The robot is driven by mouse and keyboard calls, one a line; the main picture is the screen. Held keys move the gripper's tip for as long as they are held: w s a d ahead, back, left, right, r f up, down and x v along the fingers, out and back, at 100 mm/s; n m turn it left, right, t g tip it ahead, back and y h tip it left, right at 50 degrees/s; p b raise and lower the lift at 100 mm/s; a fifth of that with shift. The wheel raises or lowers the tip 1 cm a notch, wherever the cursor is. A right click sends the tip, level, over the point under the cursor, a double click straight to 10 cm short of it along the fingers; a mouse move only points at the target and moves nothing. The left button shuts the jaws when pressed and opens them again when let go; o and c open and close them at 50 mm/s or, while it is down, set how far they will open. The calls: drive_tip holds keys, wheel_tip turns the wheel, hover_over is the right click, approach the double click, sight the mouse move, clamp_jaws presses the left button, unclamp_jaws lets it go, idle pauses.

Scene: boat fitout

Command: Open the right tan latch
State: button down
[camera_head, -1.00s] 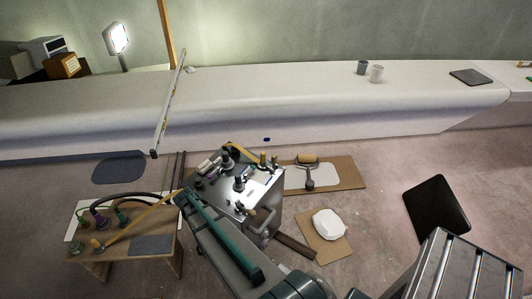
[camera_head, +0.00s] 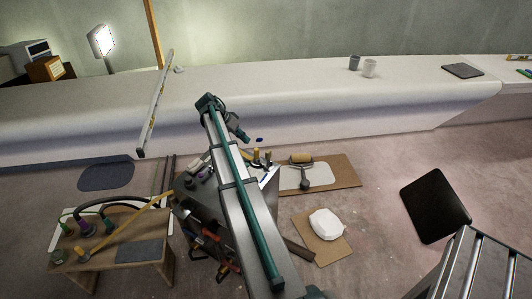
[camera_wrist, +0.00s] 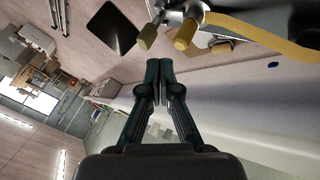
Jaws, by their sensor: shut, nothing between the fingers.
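Two tan-ended latch handles stand side by side at the edge of a metal cabinet (camera_head: 272,178). I take the right tan latch (camera_head: 268,156) to be the one on the right in the head view, beside the left one (camera_head: 256,155). In the wrist view two tan ends, one (camera_wrist: 146,37) and another (camera_wrist: 185,34), show just beyond my fingertips; I cannot tell which is which there. My gripper (camera_wrist: 159,66) is shut and empty, apart from both. In the head view my gripper (camera_head: 246,138) is near the cabinet's far edge, and my arm covers much of the cabinet.
A yellow strap or hose (camera_wrist: 265,38) runs from the cabinet top in the wrist view. A long white bench (camera_head: 330,105) stands behind. A roller (camera_head: 303,170) lies on a board at right. A small wooden table (camera_head: 125,250) with hoses stands at left.

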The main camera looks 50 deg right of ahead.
drive_tip(key=shift+d+r+m, duration=0.3)
drive_tip(key=shift+d+r, duration=0.2)
drive_tip(key=shift+d, duration=0.2)
drive_tip(key=p+x, duration=0.1)
drive_tip(key=x, duration=0.9)
